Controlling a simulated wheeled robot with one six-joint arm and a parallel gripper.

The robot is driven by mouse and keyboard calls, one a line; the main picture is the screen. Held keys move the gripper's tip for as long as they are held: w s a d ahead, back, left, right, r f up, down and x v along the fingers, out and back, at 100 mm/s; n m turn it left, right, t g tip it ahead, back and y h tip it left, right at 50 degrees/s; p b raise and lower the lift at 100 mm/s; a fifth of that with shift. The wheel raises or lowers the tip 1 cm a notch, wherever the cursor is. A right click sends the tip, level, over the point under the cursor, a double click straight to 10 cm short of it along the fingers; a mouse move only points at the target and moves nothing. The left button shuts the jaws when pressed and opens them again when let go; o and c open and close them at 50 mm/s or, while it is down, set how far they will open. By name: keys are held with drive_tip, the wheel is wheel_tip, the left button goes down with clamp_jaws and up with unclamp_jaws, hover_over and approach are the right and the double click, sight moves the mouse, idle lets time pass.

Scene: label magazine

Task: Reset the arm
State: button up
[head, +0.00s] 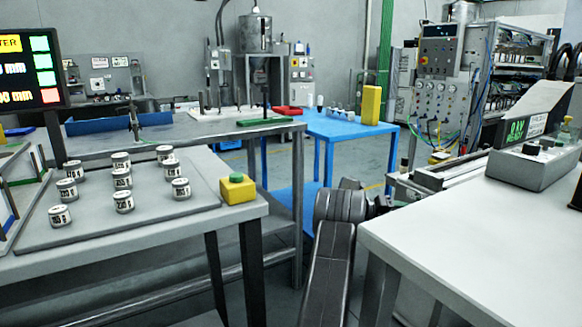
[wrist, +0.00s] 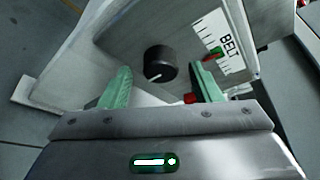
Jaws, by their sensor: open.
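In the wrist view my gripper (wrist: 160,74) is open, its two green fingers apart and nothing held between them. A round black knob (wrist: 160,62) with a white pointer mark shows between the fingertips, on a grey panel beyond them. I cannot tell whether the fingers touch it. A white scale label (wrist: 222,45) reading BELT, with a red-and-green pointer, is to the right of the knob. In the head view my arm rises between the tables and bends right; its gripper cannot be made out there.
A grey table (head: 130,232) on the left holds several small labelled jars and a yellow box with a green button (head: 238,188). A white table (head: 480,225) stands close on the right, bearing a control box (head: 530,168). A blue table (head: 345,127) is behind.

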drive_tip(key=p+v, duration=0.3)
drive_tip(key=v, duration=1)
drive_tip(key=w+d+f+n+t+h+b, duration=0.1)
drive_tip(key=d+f+n+t+h, duration=0.1)
drive_tip(key=d+n, duration=0.4)
drive_tip(key=w+d+f+n+t+h, duration=0.1)
drive_tip(key=d+n, duration=0.6)
drive_tip(key=n, duration=0.9)
drive_tip(key=shift+d+f+n+t+h+b, duration=0.2)
drive_tip(key=shift+f+n+t+h+b, duration=0.25)
drive_tip(key=shift+t+h, duration=0.7)
drive_tip(key=shift+w+f, duration=0.1)
